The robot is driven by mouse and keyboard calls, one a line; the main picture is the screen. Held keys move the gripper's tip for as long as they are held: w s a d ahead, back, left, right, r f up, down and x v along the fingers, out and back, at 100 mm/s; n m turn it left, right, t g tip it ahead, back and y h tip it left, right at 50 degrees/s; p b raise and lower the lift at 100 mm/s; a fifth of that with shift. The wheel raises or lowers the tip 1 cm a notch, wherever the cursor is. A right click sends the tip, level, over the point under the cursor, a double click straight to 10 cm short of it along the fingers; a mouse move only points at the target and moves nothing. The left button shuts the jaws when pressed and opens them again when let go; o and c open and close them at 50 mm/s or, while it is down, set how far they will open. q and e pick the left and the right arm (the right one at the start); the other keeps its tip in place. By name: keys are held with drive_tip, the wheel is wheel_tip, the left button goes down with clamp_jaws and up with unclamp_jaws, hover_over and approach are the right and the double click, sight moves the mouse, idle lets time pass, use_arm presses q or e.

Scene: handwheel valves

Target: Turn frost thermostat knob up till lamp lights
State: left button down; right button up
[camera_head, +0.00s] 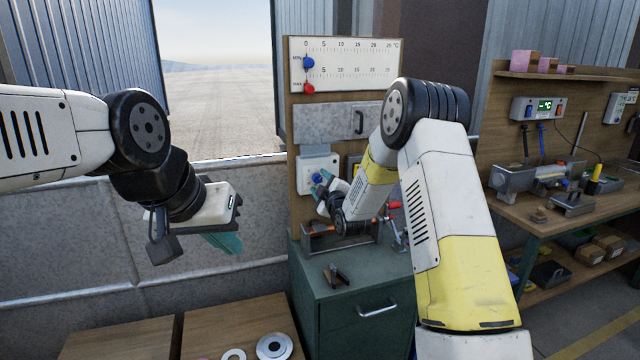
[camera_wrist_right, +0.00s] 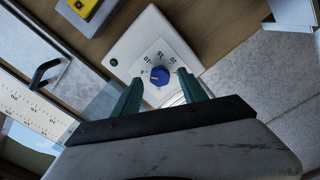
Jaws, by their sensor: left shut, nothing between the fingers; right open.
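The frost thermostat is a white box (camera_wrist_right: 185,48) with a blue knob (camera_wrist_right: 160,75) on a numbered dial, fixed to a wooden board. The knob also shows in the head view (camera_head: 317,178). A small dark green lamp (camera_wrist_right: 114,62) on the box looks unlit. My right gripper (camera_wrist_right: 160,92) is open, its two teal fingers pointing at the dial, one on each side of the knob. Whether they touch it I cannot tell. My left gripper (camera_head: 228,243) is shut and empty, off to the left in front of the grey wall, well away from the board.
A scale panel (camera_head: 345,65) with blue and red markers tops the board. A grey cover with a handle (camera_head: 358,122) sits below it. A green cabinet (camera_head: 350,285) stands under the board, with tools on top. A workbench (camera_head: 565,205) is at right.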

drive_tip(key=shift+v, duration=2.6)
drive_tip(key=shift+s, duration=0.1)
drive_tip(key=s+d+r+m+g+h, duration=0.25)
drive_tip(key=s+d+r+m, duration=0.2)
drive_tip(key=s, duration=0.45)
drive_tip(key=s+d+r+m+g+h, duration=0.1)
drive_tip(key=s+d+r+m+g, duration=0.3)
drive_tip(key=s, duration=0.5)
drive_tip(key=s+d+r+m+g, duration=0.1)
drive_tip(key=s+d+m+g, duration=0.1)
drive_tip(key=s, duration=0.9)
drive_tip(key=s+d+r+m+g, duration=0.1)
drive_tip(key=s+m, duration=0.3)
drive_tip(key=s, duration=0.8)
drive_tip(key=shift+d+g, duration=0.4)
drive_tip(key=shift+g, duration=0.35)
drive_tip(key=shift+s+m, duration=0.15)
drive_tip(key=shift+m, duration=0.1)
drive_tip(key=shift+c, duration=0.2)
